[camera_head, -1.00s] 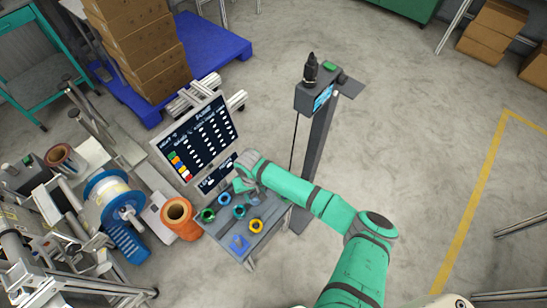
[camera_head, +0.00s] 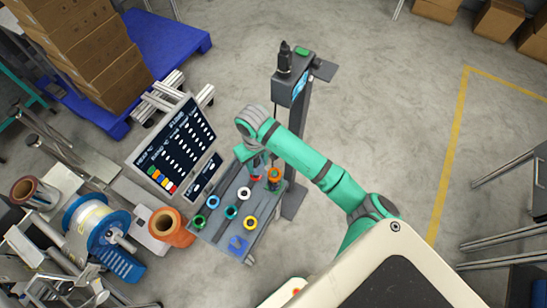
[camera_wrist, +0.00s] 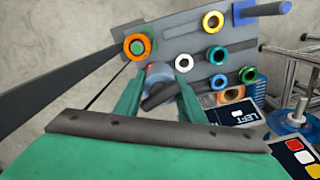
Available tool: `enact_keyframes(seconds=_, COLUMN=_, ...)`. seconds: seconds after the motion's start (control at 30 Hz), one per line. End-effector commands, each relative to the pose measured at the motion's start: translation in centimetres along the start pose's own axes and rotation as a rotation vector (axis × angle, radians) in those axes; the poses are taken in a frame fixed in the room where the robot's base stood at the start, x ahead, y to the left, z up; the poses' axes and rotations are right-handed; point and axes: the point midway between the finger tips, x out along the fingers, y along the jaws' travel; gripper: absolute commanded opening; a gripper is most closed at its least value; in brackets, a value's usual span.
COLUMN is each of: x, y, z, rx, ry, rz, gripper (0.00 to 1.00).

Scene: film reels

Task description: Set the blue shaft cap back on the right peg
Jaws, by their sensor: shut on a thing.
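My gripper (camera_wrist: 160,80) is shut on a blue-grey round piece (camera_wrist: 158,71), seen between the fingertips in the wrist view. I cannot tell for sure that this is the blue shaft cap. In the head view, my gripper (camera_head: 257,168) is over the far end of a grey stand top (camera_head: 214,226). Something red (camera_head: 256,178) shows close below it; the contact there is unclear. A blue square piece (camera_head: 238,244) sits at the near end of the stand. I cannot tell which thing is the right peg.
Orange (camera_head: 275,175), white (camera_head: 244,193), blue (camera_head: 212,202), teal (camera_head: 231,212), yellow (camera_head: 250,223) and green (camera_head: 199,221) rings lie on the stand. A screen (camera_head: 173,147) stands left. A dark post (camera_head: 297,150) rises behind. Open floor lies right.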

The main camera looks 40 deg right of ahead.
Motion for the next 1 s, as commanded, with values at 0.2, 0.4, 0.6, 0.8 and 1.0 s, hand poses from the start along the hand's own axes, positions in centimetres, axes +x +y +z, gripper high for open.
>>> enact_keyframes(seconds=0.2, x=-3.0, y=4.0, z=2.9, rx=0.01, ry=0.002, rz=0.006, gripper=0.08)
enact_keyframes(seconds=0.4, x=-3.4, y=4.8, z=3.5, rx=0.01, ry=0.001, rz=0.008, gripper=0.08)
enact_keyframes(seconds=0.6, x=-2.3, y=4.7, z=3.5, rx=0.011, ry=0.0, rz=0.008, gripper=0.08)
enact_keyframes(seconds=0.8, x=-0.6, y=4.7, z=3.5, rx=0.011, ry=0.0, rz=0.007, gripper=0.08)
enact_keyframes(seconds=1.0, x=0.9, y=4.7, z=3.4, rx=0.011, ry=0.0, rz=0.007, gripper=0.08)
